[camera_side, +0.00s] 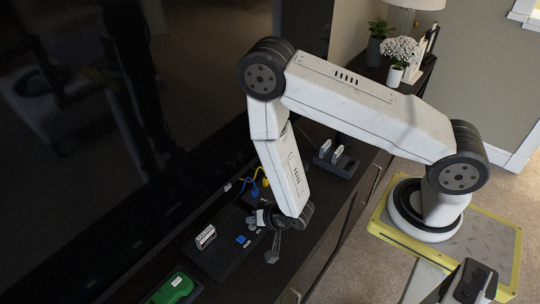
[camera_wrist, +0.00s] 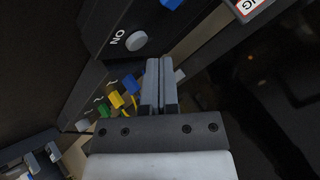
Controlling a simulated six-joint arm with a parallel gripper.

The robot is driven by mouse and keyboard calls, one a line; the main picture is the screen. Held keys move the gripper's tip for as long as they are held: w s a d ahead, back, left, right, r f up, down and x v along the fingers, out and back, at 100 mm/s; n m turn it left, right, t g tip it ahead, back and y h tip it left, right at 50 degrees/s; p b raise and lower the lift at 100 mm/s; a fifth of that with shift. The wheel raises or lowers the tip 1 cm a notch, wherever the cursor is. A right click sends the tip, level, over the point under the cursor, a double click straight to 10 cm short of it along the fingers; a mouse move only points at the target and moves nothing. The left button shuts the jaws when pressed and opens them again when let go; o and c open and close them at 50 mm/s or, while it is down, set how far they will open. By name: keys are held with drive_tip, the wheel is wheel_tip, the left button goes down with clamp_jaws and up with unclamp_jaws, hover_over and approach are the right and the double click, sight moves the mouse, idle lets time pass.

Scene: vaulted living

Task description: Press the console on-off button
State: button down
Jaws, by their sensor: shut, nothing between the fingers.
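The console (camera_side: 222,262) is a dark box on the dark cabinet top in the side view. In the wrist view, the console (camera_wrist: 105,22) carries a round grey button (camera_wrist: 136,40) beside a white "ON" label. A blue piece (camera_side: 241,239) sits on the console; part of a blue piece (camera_wrist: 171,3) also shows at the wrist view's top edge. My gripper (camera_wrist: 159,64) is shut and empty, its tips just below and right of the grey button in the picture; the height gap is unclear. In the side view my gripper (camera_side: 272,256) is at the console's right end.
A grey cartridge (camera_side: 206,237) stands upright at the console's far left. A green case (camera_side: 174,289) lies at the front left. The large dark screen (camera_side: 120,130) rises behind.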

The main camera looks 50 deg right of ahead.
sight(255, 228)
drive_tip(key=shift+f, duration=0.9)
idle(1.4)
drive_tip(key=shift+r, duration=0.85)
drive_tip(key=shift+r, duration=0.1)
drive_tip(key=shift+r, duration=2.95)
